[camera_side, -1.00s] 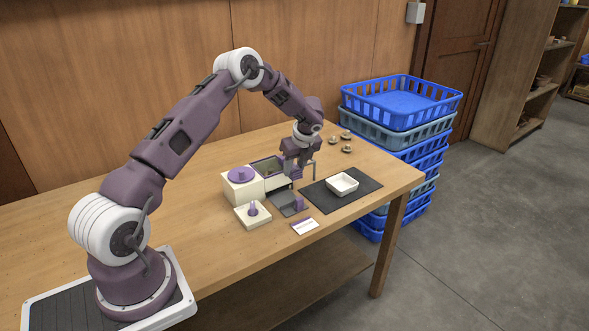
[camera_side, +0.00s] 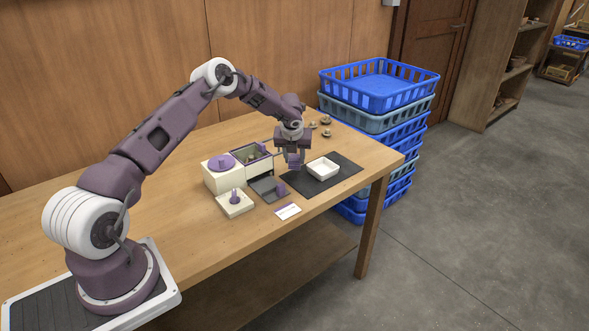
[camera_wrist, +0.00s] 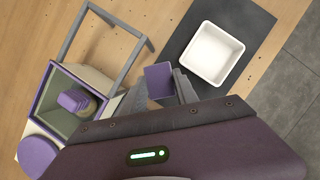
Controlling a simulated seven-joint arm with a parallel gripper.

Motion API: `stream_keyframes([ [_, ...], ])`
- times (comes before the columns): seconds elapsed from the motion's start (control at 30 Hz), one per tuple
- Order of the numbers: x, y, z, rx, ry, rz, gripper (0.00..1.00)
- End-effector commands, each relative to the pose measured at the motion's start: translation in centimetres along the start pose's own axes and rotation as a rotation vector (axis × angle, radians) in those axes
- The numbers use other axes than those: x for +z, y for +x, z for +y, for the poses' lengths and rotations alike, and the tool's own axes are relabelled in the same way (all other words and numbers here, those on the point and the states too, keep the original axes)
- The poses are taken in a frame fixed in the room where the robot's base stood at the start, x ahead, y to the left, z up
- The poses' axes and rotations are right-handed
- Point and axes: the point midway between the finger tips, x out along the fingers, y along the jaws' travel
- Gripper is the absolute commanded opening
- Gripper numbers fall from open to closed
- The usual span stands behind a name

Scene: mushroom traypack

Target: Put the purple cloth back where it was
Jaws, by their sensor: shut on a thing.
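My gripper (camera_side: 294,156) is shut on a purple piece, the purple cloth (camera_wrist: 159,80), in the wrist view. It holds the cloth between its two grey fingers. In the side view the cloth (camera_side: 294,162) is small below the fingers, just left of the white tray. Whether it touches the surface below cannot be told. A grey rail frame (camera_wrist: 125,45) stands beside the gripper in the wrist view, with nothing hanging on its visible bars.
A white tray (camera_side: 313,167) sits on a dark mat (camera_side: 345,164). An open purple-rimmed box (camera_wrist: 45,88) holds another purple piece (camera_wrist: 73,100). A cream box with a purple round lid (camera_side: 222,162) is beside it. Several mushrooms lie behind. Blue crates (camera_side: 375,100) are stacked at right.

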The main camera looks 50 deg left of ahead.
Motion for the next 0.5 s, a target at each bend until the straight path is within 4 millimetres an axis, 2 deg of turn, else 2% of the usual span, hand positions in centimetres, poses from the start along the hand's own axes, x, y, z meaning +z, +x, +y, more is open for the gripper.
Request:
stream_keyframes([
  [0.2,-1.5,3.3,0.0,0.001,0.001,0.002,0.0],
  [0.5,-1.5,3.6,0.0,0.0,-0.001,0.0,0.0],
])
